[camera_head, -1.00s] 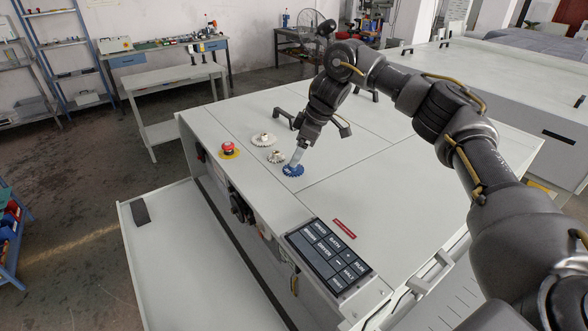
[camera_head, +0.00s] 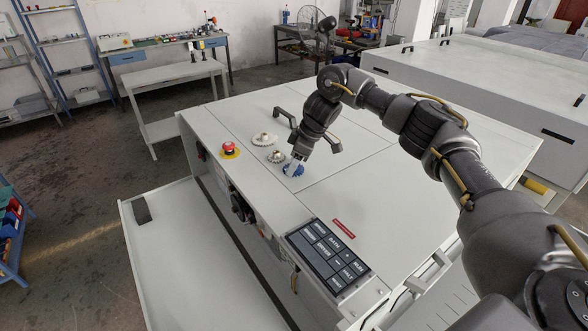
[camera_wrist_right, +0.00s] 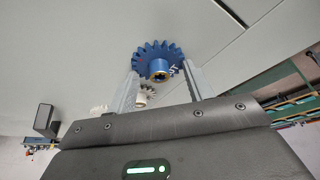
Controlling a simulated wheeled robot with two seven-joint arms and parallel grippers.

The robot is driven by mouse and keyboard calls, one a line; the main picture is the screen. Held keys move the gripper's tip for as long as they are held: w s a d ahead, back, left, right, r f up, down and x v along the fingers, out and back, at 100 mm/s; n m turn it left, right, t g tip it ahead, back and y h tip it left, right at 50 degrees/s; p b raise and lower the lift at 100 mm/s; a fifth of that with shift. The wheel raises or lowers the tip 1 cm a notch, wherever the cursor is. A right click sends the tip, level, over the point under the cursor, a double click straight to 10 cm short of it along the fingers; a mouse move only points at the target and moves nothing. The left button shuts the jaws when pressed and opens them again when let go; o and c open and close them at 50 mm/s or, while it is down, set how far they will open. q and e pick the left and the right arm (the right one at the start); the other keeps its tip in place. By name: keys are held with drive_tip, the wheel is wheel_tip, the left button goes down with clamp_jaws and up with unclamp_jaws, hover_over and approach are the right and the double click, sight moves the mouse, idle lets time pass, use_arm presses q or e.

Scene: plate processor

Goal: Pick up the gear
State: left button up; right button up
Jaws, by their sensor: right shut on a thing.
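A blue gear (camera_head: 293,170) with a brass-coloured hub sits at the top of the white machine, between my right fingertips. In the right wrist view the gear (camera_wrist_right: 158,58) fills the gap between the two grey fingers. My right gripper (camera_head: 291,166) is shut on it, and the fingers hide part of the gear in the head view. I cannot tell whether the gear is clear of the surface. My left gripper is not in view.
Two pale gears stand close by on the machine top, one near (camera_head: 276,157) and one farther back (camera_head: 264,140). A red emergency button (camera_head: 229,149) is to their left. A black handle (camera_head: 285,118) is behind, and a keypad panel (camera_head: 328,255) is at the front.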

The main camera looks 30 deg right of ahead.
drive_tip(key=shift+c, duration=0.4)
drive_tip(key=shift+r, duration=0.15)
drive_tip(key=shift+r+b, duration=0.2)
drive_tip(key=shift+b, duration=0.2)
wheel_tip(320, 180, up, 2)
drive_tip(key=shift+r+b, duration=0.25)
drive_tip(key=shift+b, duration=0.15)
drive_tip(key=s+a+r+b, duration=0.3)
drive_tip(key=s+a+r, duration=0.1)
drive_tip(key=a+r, duration=0.6)
drive_tip(key=shift+s+a+b, duration=0.4)
drive_tip(key=shift+a, duration=1.25)
